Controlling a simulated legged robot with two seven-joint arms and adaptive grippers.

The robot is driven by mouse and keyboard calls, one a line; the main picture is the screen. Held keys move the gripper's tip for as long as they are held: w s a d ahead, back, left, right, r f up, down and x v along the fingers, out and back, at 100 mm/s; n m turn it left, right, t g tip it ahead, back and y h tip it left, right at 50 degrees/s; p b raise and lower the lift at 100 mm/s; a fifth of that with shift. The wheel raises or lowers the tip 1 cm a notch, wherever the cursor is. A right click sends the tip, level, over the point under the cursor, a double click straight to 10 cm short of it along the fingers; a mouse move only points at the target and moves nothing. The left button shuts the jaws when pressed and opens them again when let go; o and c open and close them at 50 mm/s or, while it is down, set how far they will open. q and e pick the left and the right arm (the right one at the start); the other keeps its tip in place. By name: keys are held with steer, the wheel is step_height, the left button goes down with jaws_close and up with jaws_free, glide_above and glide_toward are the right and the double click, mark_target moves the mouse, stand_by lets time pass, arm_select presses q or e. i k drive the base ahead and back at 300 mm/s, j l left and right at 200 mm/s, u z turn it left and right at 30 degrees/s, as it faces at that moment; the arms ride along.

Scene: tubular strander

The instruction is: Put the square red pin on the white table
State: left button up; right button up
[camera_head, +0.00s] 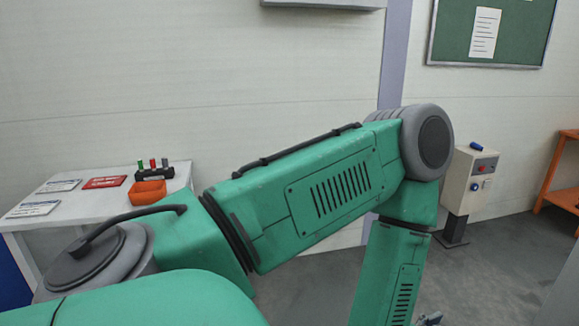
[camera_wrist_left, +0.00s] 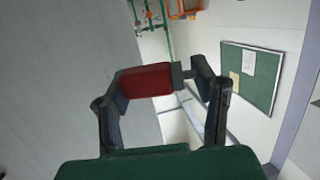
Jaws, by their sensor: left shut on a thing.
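The square red pin (camera_wrist_left: 146,81) shows in the left wrist view as a red block between the fingers of my left gripper (camera_wrist_left: 162,78). The gripper is shut on it, and a dark part adjoins its right side. In the head view only a small grey piece, seemingly of this gripper, shows at the bottom edge; the pin is not visible there. The white table (camera_head: 90,207) stands at the left in the head view, apart from the gripper and partly behind my green arm. My right gripper is in neither view.
On the white table are an orange bin (camera_head: 147,193), a dark rack (camera_head: 155,173) with small coloured pins, a red card (camera_head: 104,182) and white sheets. A control box (camera_head: 470,180) on a post and an orange stand (camera_head: 563,180) are at the right.

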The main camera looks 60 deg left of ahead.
mark_target(88, 205)
steer(key=j+u, duration=0.15)
steer(key=u, duration=0.3)
steer(key=j+u, duration=0.1)
steer(key=u, duration=0.4)
steer(key=j+u, duration=0.15)
steer(key=u, duration=0.3)
steer(key=i+u, duration=0.1)
steer(key=u, duration=0.4)
steer(key=i+j+u, duration=0.3)
steer(key=u, duration=0.15)
steer(key=i+j+u, duration=0.15)
steer(key=i+u, duration=0.7)
steer(key=i, duration=0.6)
